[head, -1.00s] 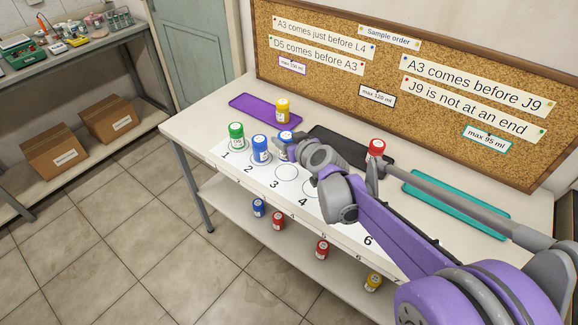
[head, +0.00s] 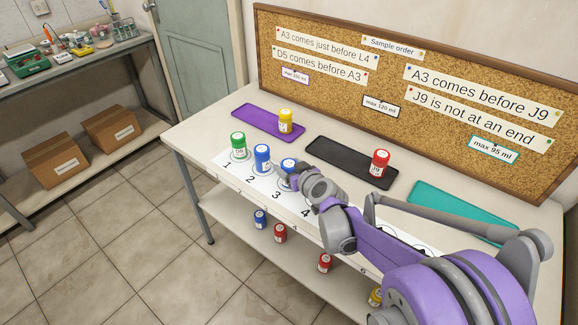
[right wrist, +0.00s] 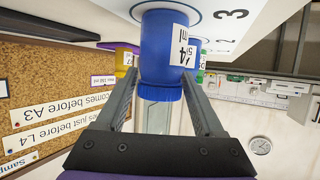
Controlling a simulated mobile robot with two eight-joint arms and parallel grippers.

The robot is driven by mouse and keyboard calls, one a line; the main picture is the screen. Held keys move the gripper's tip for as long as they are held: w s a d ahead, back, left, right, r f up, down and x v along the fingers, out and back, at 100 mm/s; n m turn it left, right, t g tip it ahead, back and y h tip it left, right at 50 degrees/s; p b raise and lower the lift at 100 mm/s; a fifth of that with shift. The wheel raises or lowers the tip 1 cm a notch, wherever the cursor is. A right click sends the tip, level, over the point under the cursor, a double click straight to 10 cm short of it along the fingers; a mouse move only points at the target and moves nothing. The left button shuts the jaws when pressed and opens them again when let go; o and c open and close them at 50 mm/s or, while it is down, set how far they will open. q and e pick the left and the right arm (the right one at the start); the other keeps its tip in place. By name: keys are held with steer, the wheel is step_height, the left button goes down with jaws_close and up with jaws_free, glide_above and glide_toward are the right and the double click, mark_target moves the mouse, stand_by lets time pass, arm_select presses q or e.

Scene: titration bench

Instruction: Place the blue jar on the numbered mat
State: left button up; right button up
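The blue jar, labelled L4 in the right wrist view (right wrist: 162,45), is upright at circle 3 of the white numbered mat (head: 283,197). It shows in the head view (head: 287,166), partly hidden by my right gripper (head: 295,177). Its base appears to be on the mat, inside the ring. The fingers of my right gripper (right wrist: 160,80) lie close on both sides of its lid and seem shut on it. A green jar (head: 239,147) stands on circle 1 and another blue jar (head: 262,158) on circle 2. My left gripper is out of view.
Behind the mat lie a purple tray (head: 256,122) with a yellow jar (head: 285,122), a black tray (head: 335,160) with a red jar (head: 380,164), and a teal tray (head: 440,204). My right arm covers the mat's right part. Several jars stand on the lower shelf (head: 238,218).

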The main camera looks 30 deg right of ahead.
steer(key=shift+o, duration=1.1)
steer(key=shift+s+r, duration=0.3)
steer(key=shift+r, duration=0.05)
steer(key=d+p+v, duration=0.1)
steer(key=p+v, duration=0.2)
steer(key=v, duration=0.8)
steer(key=s+a+f+n+g+y, duration=0.1)
steer(key=s+a+f+g, duration=0.15)
steer(key=a, duration=0.35)
steer(key=s+a+f+n+g+y, duration=0.1)
steer(key=s+a+y, duration=0.1)
steer(key=s+a, duration=0.3)
steer(key=s+a+f+g+h, duration=0.1)
steer(key=s+a+f+g, duration=0.1)
steer(key=s, duration=0.4)
steer(key=s+a+f+m+g+h, duration=0.1)
steer(key=s+a+f+g, duration=0.1)
steer(key=s, duration=0.4)
steer(key=shift+s+f+g, duration=0.35)
steer(key=shift+f+g, duration=0.2)
steer(key=shift+f, duration=0.35)
